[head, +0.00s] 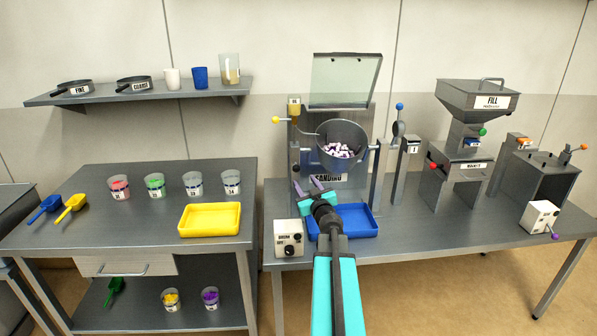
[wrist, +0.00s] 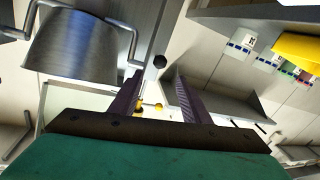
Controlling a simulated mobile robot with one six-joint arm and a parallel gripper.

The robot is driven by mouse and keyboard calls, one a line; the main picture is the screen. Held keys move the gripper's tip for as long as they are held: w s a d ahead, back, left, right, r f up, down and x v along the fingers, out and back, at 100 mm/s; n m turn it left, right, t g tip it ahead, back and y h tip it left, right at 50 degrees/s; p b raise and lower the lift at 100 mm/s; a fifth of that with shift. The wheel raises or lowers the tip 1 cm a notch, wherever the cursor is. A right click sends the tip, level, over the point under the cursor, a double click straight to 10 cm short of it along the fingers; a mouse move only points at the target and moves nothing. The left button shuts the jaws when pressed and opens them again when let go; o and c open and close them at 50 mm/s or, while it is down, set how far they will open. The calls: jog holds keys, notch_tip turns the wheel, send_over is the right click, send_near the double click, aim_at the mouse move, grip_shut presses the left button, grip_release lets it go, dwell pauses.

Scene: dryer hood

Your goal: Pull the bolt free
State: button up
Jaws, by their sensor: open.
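The likeliest bolt is a yellow ball knob (head: 276,119) on a short rod at the upper left of the drum machine, beside a yellowish block (head: 294,107) on its left post. In the wrist view a small yellow knob (wrist: 158,107) shows in the gap between my fingers, beyond them. My gripper (head: 308,186) is open and empty, in front of the machine, below and to the right of the knob. In the wrist view the two purple fingers of my gripper (wrist: 154,88) stand apart. Nothing touches them visibly.
The tilted drum (head: 343,133) holds white and purple pieces below a raised glass hood (head: 345,80). A blue tray (head: 368,232) and a control box (head: 288,252) stand near my arm. A yellow tray (head: 210,234) lies on the left table. Free air lies left of the machine.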

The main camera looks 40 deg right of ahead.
aim_at(297, 170)
jog(key=shift+p+x, duration=0.55)
jog(key=shift+x, duration=4.85)
grip_shut()
